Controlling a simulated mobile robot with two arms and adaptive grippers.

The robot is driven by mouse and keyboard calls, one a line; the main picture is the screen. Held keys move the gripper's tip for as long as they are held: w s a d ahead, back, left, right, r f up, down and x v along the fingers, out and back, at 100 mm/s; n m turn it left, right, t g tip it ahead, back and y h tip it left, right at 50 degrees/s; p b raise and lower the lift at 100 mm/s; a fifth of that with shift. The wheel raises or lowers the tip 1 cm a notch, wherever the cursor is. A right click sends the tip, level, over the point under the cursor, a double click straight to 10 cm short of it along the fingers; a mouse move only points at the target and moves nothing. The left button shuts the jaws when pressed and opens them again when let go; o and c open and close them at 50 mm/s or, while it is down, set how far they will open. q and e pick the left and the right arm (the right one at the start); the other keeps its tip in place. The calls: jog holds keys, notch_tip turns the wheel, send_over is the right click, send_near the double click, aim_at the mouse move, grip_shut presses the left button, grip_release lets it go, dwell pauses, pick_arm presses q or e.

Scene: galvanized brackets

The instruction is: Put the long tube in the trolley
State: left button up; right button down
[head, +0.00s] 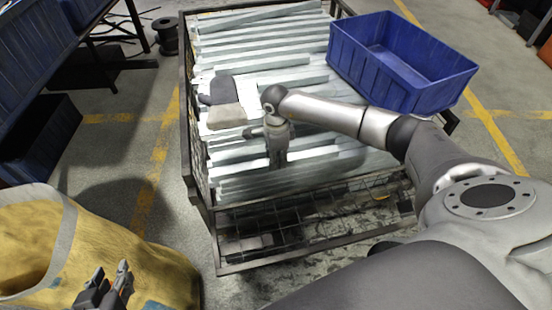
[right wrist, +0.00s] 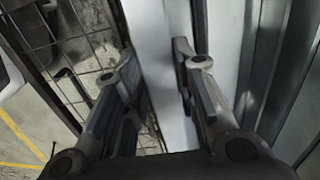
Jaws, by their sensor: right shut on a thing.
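The wire-mesh trolley (head: 187,110) stands in the middle of the head view, filled with long pale galvanized pieces (head: 255,62) lying side by side. My right gripper (head: 278,160) reaches down over the near part of this load. In the right wrist view its fingers (right wrist: 155,85) are on either side of a long pale tube (right wrist: 152,40), shut on it. Which piece this is in the head view is hard to tell, as the gripper covers part of it. My left gripper (head: 110,275) is at the bottom left, empty, with its fingers apart.
A blue crate (head: 445,80) sits at the trolley's far right. A dark grey and beige glove-like item (head: 226,116) lies on the load. A yellow sack (head: 100,240) stands near my left gripper. A black spool (head: 166,38) and dark bins (head: 40,135) are at the left.

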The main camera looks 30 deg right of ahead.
dwell(0.3)
jog(key=c, duration=1.2)
grip_release()
jog(key=shift+o, duration=0.2)
